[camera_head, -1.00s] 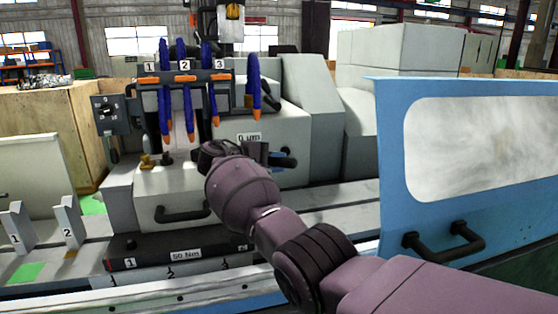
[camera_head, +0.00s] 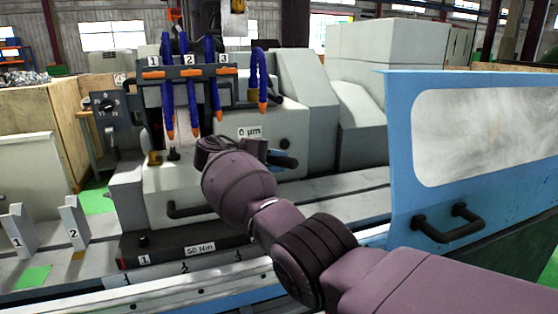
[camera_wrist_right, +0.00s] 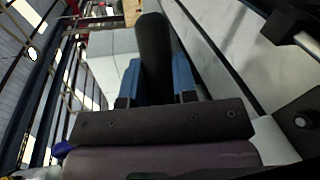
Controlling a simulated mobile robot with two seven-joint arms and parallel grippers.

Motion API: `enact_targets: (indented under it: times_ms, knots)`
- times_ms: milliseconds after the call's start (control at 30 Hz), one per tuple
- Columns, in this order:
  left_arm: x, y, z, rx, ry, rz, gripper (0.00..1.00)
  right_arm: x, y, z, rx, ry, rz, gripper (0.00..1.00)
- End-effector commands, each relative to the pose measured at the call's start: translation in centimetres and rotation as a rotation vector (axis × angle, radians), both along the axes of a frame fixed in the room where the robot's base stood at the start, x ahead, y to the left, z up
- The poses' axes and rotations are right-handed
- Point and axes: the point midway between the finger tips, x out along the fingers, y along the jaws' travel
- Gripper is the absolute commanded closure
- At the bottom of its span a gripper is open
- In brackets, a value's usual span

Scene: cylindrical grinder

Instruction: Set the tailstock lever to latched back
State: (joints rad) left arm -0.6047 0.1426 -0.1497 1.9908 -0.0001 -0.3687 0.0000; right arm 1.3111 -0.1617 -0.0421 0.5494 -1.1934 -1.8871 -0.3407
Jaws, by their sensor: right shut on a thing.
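The tailstock lever is a black rounded handle. It stands between the two blue finger pads of my right gripper (camera_wrist_right: 157,80) in the right wrist view, where the lever (camera_wrist_right: 153,45) sticks out past the pads. In the head view my right gripper (camera_head: 279,156) is at the front of the grey tailstock housing, just below the "0 µm" label (camera_head: 250,131). It is shut on the lever (camera_head: 286,162), and my wrist hides part of this area. My left gripper is not in view.
Blue coolant hoses (camera_head: 168,100) with orange tips hang above and left of my right wrist. A blue guard door (camera_head: 400,150) with a window and black handle stands at the right. A black bar handle (camera_head: 190,209) and a "50 Nm" base (camera_head: 200,248) lie below.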

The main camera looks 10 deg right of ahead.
Motion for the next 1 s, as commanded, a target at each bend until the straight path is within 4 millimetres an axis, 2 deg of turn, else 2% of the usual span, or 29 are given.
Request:
enact_targets:
  times_ms: [33, 633, 667, 800, 833, 1000]
  knots:
    - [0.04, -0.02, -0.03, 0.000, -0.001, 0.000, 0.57, -0.16, 0.06, -0.43, 0.002, 0.008, -0.006, 1.00]
    - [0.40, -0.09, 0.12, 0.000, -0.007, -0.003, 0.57, -0.37, 0.31, -0.53, 0.004, 0.008, -0.014, 1.00]
    - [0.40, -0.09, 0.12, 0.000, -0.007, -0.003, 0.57, -0.37, 0.32, -0.53, 0.005, 0.009, -0.015, 0.72]
    - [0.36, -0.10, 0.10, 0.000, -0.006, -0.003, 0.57, -0.33, 0.31, -0.46, 0.003, 0.008, -0.012, 0.51]
    - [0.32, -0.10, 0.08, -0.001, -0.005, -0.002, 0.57, -0.32, 0.30, -0.42, 0.003, 0.007, -0.012, 0.48]
    - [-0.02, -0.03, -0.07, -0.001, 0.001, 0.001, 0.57, -0.25, 0.22, -0.20, 0.002, 0.003, -0.012, 0.48]
